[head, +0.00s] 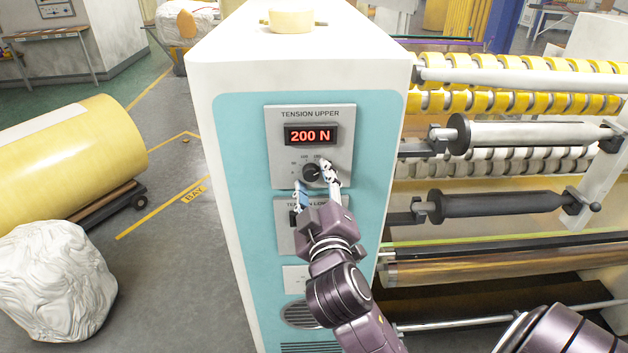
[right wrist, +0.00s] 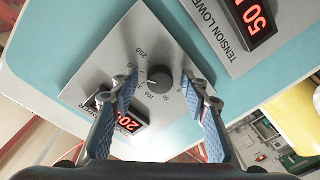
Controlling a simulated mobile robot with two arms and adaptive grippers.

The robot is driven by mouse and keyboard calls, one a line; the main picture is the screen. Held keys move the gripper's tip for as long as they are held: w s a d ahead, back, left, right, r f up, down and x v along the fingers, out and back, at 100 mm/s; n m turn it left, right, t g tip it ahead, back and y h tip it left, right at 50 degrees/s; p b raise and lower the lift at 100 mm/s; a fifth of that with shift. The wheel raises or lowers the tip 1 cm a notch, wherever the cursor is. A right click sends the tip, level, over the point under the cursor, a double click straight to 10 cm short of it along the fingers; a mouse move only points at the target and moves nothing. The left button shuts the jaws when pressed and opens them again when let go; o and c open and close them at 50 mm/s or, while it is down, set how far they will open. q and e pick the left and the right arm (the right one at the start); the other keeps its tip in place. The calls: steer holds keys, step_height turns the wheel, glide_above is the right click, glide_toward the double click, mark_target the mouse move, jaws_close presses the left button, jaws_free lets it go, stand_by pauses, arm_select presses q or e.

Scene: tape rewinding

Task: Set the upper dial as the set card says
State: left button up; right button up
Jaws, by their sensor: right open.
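The upper dial is a round black knob (head: 311,173) on the grey TENSION UPPER panel (head: 342,118), with a printed scale around it. The red display (head: 310,135) above it reads 200 N. My right gripper (head: 316,178) is open, its fingers on either side of the knob. In the right wrist view the knob (right wrist: 159,80) sits between the two blue-padded fingers (right wrist: 163,90), with gaps visible on both sides; it does not look gripped. I cannot make out a set card. My left gripper is not in view.
Below is the TENSION LOWER panel (head: 283,235), partly hidden by my right gripper; its display (right wrist: 253,22) shows a 50 in the right wrist view. A roll of tape (head: 291,19) lies on the white cabinet top. Rollers (head: 500,205) stand to the right.

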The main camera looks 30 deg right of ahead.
jaws_close()
steer(key=shift+r+n+p, duration=0.25)
steer(key=shift+n+p, duration=0.65)
steer(key=shift+p, duration=0.35)
steer(key=n+p, duration=0.3)
steer(key=shift+r, duration=0.1)
steer(key=shift+n+g+p, duration=0.3)
steer(key=shift+n+p, duration=1.1)
steer(key=shift+p, duration=0.25)
steer(key=shift+f, duration=0.2)
jaws_free()
